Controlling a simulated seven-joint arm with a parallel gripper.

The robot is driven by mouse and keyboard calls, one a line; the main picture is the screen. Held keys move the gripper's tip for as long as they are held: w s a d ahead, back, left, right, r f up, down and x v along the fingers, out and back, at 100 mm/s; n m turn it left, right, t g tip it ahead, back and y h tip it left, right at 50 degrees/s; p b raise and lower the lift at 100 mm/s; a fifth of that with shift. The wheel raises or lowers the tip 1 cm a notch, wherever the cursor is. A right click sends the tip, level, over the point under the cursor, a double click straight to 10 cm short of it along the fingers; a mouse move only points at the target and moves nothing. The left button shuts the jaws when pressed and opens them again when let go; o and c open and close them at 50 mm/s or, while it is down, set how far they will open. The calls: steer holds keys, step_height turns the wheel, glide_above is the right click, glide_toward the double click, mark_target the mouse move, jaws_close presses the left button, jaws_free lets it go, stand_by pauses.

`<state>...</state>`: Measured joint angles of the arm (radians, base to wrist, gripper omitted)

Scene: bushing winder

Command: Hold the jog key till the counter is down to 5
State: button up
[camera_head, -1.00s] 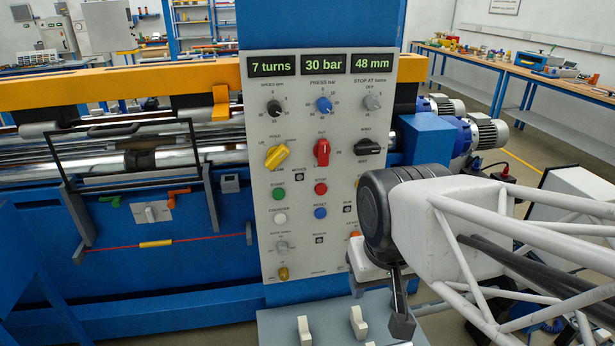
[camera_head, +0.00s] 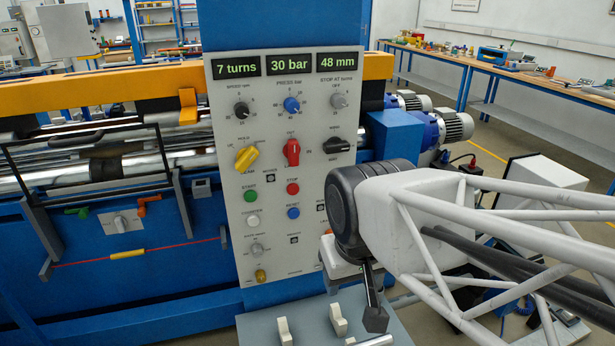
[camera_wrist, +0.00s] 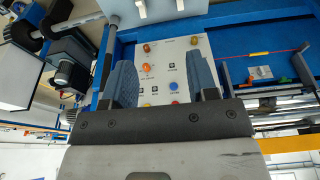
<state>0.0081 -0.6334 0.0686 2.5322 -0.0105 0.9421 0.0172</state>
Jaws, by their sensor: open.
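The counter display (camera_head: 236,68) at the top left of the grey panel reads 7 turns. No jog label is legible, so I cannot tell which control is the jog key. The panel's lower right controls are partly hidden behind my arm in the head view. In the head view one dark finger (camera_head: 375,312) hangs over the console, apart from the panel face.
Green (camera_head: 251,196), red (camera_head: 292,189), blue (camera_head: 293,212) and white (camera_head: 252,221) buttons sit close together on the panel. A grey console (camera_head: 258,334) with white levers (camera_head: 338,319) juts out below. The winder stands at left; benches line the right wall.

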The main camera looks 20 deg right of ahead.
stand_by(0.3)
jaws_close()
stand_by(1.6)
